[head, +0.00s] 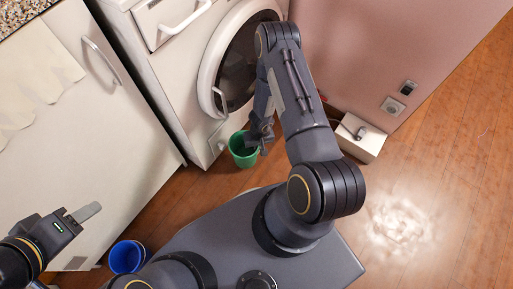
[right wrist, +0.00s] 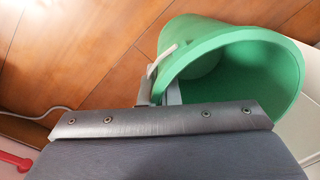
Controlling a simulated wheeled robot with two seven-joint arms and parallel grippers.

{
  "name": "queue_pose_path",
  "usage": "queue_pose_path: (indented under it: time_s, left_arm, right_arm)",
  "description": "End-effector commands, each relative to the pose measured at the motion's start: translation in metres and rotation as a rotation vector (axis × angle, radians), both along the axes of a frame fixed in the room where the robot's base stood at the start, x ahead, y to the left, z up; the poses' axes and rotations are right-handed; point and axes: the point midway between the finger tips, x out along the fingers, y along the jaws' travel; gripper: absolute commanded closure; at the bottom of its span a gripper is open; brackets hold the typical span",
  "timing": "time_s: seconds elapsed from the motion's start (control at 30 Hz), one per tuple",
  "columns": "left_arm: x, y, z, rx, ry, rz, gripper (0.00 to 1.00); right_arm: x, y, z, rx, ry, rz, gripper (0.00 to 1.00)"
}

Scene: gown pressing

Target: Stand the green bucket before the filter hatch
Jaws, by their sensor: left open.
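The green bucket (head: 240,156) is at the foot of the white washing machine (head: 172,75), close to its lower front. The filter hatch (head: 221,143) is a small patch low on that front, just behind the bucket and partly hidden. My right gripper (head: 262,137) is at the bucket's rim. In the right wrist view its fingers (right wrist: 160,93) are close together, one inside and one outside the wall of the bucket (right wrist: 285,65). I cannot tell whether the bucket touches the floor. My left gripper (head: 82,213) is open and empty at the lower left.
A blue bucket (head: 126,257) stands on the floor at the lower left. A white box (head: 362,140) with a cable is by the pink wall, right of my right arm. A white cabinet (head: 95,130) is left of the machine. The wooden floor (head: 440,190) at the right is clear.

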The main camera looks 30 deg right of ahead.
Motion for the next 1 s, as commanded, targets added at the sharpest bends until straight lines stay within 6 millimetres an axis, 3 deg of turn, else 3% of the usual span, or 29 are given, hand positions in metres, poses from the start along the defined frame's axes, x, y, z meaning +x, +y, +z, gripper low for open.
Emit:
queue_pose_path:
  time_s: [0.43, 0.6, 0.83, 1.0]
  left_arm:
    - [0.0, 0.0, -0.014, 0.0, 0.0, 0.0, 0.51]
    - [0.0, 0.0, -0.024, 0.0, 0.0, 0.0, 0.51]
    - [0.0, 0.0, -0.023, 0.0, 0.0, 0.0, 0.51]
    - [0.0, 0.0, -0.023, 0.0, 0.0, 0.0, 0.51]
  right_arm:
    - [0.024, -0.013, -0.034, -0.003, 0.0, 0.006, 1.0]
    - [0.023, -0.014, -0.061, 0.0, 0.002, 0.001, 1.0]
    - [0.024, -0.014, -0.062, 0.0, 0.0, 0.001, 1.0]
    - [0.023, -0.014, -0.062, -0.001, 0.0, 0.001, 0.77]
